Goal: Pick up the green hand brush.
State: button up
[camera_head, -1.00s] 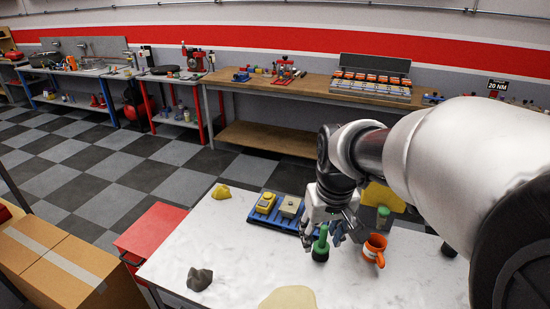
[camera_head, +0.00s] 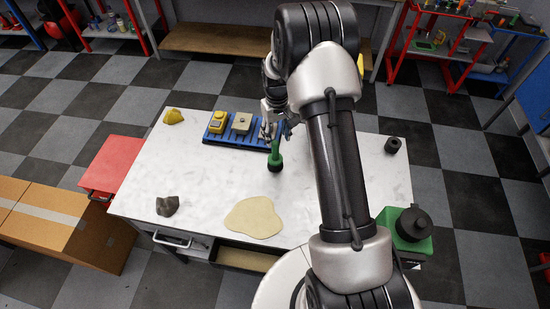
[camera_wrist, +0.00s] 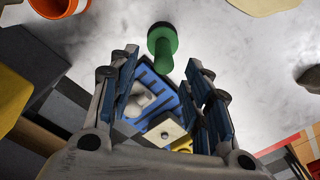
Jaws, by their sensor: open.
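My gripper (camera_head: 272,130) is just behind the handle and partly hidden by my arm in the head view. In the wrist view, the brush (camera_wrist: 162,47) shows ahead of my gripper (camera_wrist: 162,62). The handle's end points into the space between the two spread fingertips. My gripper is open and empty, and I see no clear contact with the handle.
A blue rack (camera_head: 216,137) with a yellow item (camera_head: 218,120) and a grey-beige item (camera_head: 241,122) lies behind the brush. An orange mug (camera_wrist: 60,5) is near in the wrist view. A beige flat patch (camera_head: 253,217) and dark rock (camera_head: 167,206) lie in front.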

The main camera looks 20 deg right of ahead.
aim_at(275, 155)
notch_tip(275, 155, down, 7)
jog(key=shift+r, duration=0.15)
jog(key=shift+a+f+b, duration=0.15)
jog(key=shift+f+b, duration=0.05)
jog(key=shift+f, duration=1.15)
jog(key=shift+a+f+b, duration=0.1)
jog(key=shift+f+b, duration=0.05)
jog(key=shift+f, duration=1.15)
jog(key=shift+c, duration=0.2)
grip_shut()
